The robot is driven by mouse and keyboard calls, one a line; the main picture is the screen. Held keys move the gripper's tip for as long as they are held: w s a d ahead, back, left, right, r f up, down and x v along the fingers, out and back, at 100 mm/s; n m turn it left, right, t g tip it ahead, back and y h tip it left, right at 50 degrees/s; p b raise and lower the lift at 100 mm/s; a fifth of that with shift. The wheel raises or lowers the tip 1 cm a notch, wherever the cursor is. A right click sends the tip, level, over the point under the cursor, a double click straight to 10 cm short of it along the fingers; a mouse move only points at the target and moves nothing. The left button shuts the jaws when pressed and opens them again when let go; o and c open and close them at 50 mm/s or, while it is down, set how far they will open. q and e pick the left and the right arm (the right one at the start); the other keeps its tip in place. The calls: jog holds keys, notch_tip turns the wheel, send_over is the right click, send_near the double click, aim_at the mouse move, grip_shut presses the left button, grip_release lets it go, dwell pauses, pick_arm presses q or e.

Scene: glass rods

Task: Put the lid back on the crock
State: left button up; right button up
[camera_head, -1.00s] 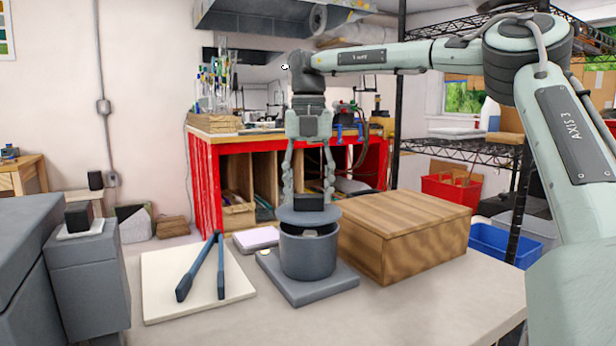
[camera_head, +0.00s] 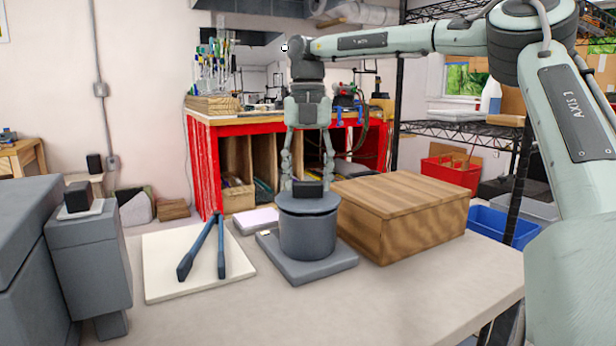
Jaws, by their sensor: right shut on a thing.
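The grey crock (camera_head: 307,238) stands upright on a grey square base (camera_head: 300,270) on the table. The grey round lid (camera_head: 296,206) sits level across the crock's mouth, with no clear gap showing between them. A dark block-shaped knob (camera_head: 308,190) stands on top of the lid. My right gripper (camera_head: 307,182) points straight down above the crock, its fingers shut on the lid's knob. The inside of the crock is hidden by the lid. My left gripper is not in view.
A wooden box (camera_head: 400,215) stands close to the right of the crock. Blue tongs (camera_head: 205,245) lie on a pale board (camera_head: 165,265) to the left. A small white pad (camera_head: 256,220) lies behind. The front of the table is clear.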

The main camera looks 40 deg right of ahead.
aim_at(308, 183)
jog(key=shift+f+b, duration=0.35)
jog(key=shift+f, duration=0.25)
dwell(0.7)
jog(key=o, duration=1)
notch_tip(308, 183, up, 11)
jog(key=shift+p, duration=0.35)
dwell(0.8)
